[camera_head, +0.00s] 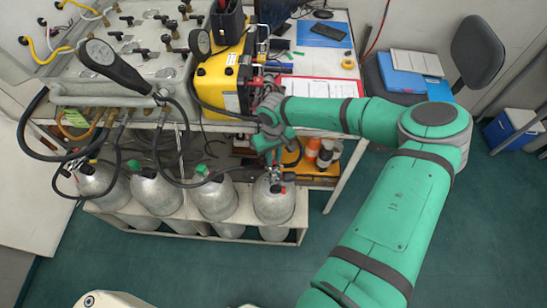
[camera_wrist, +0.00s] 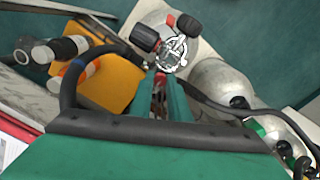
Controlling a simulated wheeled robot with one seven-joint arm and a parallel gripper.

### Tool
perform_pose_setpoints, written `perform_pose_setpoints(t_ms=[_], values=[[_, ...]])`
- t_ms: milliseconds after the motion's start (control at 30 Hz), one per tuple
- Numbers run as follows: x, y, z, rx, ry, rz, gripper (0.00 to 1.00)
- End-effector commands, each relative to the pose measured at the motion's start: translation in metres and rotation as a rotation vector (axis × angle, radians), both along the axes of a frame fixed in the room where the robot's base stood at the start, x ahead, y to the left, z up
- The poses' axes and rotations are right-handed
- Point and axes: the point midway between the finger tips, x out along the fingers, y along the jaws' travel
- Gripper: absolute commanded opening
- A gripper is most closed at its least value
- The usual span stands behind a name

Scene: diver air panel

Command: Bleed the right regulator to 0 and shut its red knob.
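The rightmost silver cylinder (camera_head: 273,204) stands in a rack, with a metal regulator (camera_head: 276,183) on its top. In the wrist view the regulator (camera_wrist: 172,54) shows a round metal face and black knobs (camera_wrist: 146,37) (camera_wrist: 188,26). My gripper (camera_head: 272,160) points down at this regulator from above. In the wrist view its two green fingers (camera_wrist: 161,84) are a little apart, and a red part (camera_wrist: 160,78) shows between their tips. I cannot tell whether they touch or grip it. No gauge reading is legible.
More silver cylinders (camera_head: 156,194) stand to the left, linked by black hoses. A grey valve panel (camera_head: 150,38) and a yellow box (camera_head: 222,76) are on the table above. The floor in front is clear.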

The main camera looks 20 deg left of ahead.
Motion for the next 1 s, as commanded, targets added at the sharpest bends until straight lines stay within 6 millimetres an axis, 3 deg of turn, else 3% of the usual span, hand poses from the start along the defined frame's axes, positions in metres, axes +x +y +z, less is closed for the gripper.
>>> perform_pose_setpoints(t_ms=[567, 1000], values=[[-0.0007, 0.0008, -0.0001, 0.003, 0.001, 0.068, 0.0], [-0.0016, 0.0015, -0.0003, 0.004, 0.003, 0.349, 0.0]])
